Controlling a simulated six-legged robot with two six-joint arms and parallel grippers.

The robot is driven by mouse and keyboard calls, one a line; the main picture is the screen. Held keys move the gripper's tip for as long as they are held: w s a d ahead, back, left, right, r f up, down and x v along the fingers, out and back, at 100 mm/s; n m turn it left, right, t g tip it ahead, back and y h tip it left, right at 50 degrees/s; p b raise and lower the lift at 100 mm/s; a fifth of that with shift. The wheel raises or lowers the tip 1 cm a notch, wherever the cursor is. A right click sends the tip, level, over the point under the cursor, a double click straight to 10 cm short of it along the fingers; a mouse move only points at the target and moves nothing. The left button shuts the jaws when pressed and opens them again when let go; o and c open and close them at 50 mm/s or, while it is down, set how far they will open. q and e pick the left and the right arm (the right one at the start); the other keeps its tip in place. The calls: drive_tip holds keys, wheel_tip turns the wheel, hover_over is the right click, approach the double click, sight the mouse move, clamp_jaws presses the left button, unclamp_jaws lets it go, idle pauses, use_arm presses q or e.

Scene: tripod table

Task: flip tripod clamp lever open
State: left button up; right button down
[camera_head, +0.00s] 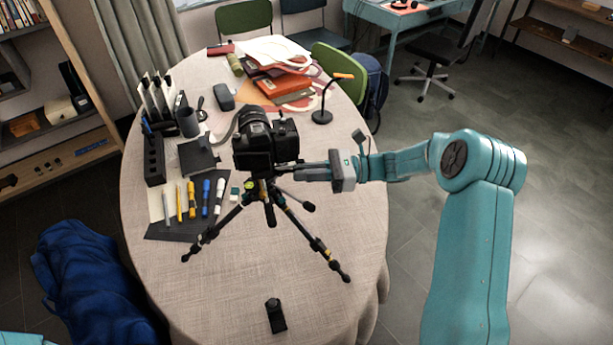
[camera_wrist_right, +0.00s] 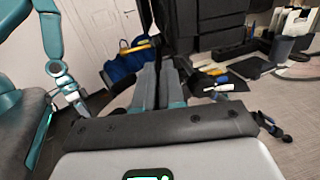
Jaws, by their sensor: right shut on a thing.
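The black tripod (camera_head: 270,208) stands upright with spread legs on the round table. A black camera (camera_head: 262,145) is mounted on top of it. My right gripper (camera_head: 284,168) reaches in from the right, its fingertips at the tripod head just below the camera. Its fingers (camera_wrist_right: 160,82) are shut at the clamp, and the small lever between them is mostly hidden. In the right wrist view the dark camera body (camera_wrist_right: 208,28) fills the top, close to the fingertips.
The cloth-covered table (camera_head: 215,290) holds a small black object (camera_head: 276,315) at the front. Markers (camera_head: 194,199) lie on a dark mat to the left. The front right of the table is clear.

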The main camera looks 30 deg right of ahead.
idle(0.3)
drive_tip(key=c, duration=1.2)
unclamp_jaws()
drive_tip(key=shift+c, duration=0.2)
drive_tip(key=shift+a, duration=0.1)
